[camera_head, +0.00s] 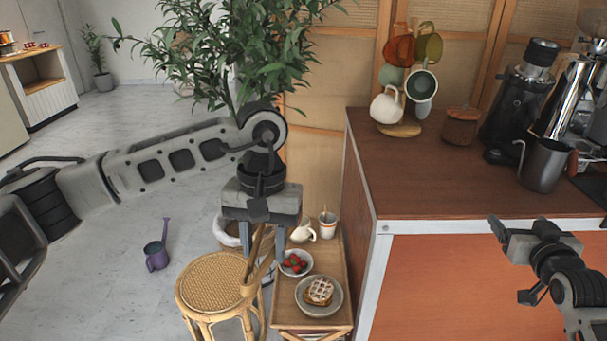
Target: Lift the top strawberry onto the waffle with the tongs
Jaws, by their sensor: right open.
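My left gripper (262,238) points down above the side table's left edge and is shut on the wooden tongs (256,268), which hang down between its fingers. The contact is partly hidden. A pale bowl (283,271) of red strawberries (295,262) stands on the side table, just right of the tongs. A waffle (318,291) with white topping lies on a grey plate (334,304) in front of the bowl. The tongs appear apart from the strawberries and the waffle. My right gripper (510,262) is open and empty in front of the cart's orange panel.
The small wooden side table (285,318) also holds a cup (328,226) and a pale jug (303,233) behind the bowl. A rattan stool (212,278) stands close on the left. The coffee cart (430,180) rises at right. A leafy plant (235,50) is behind my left arm.

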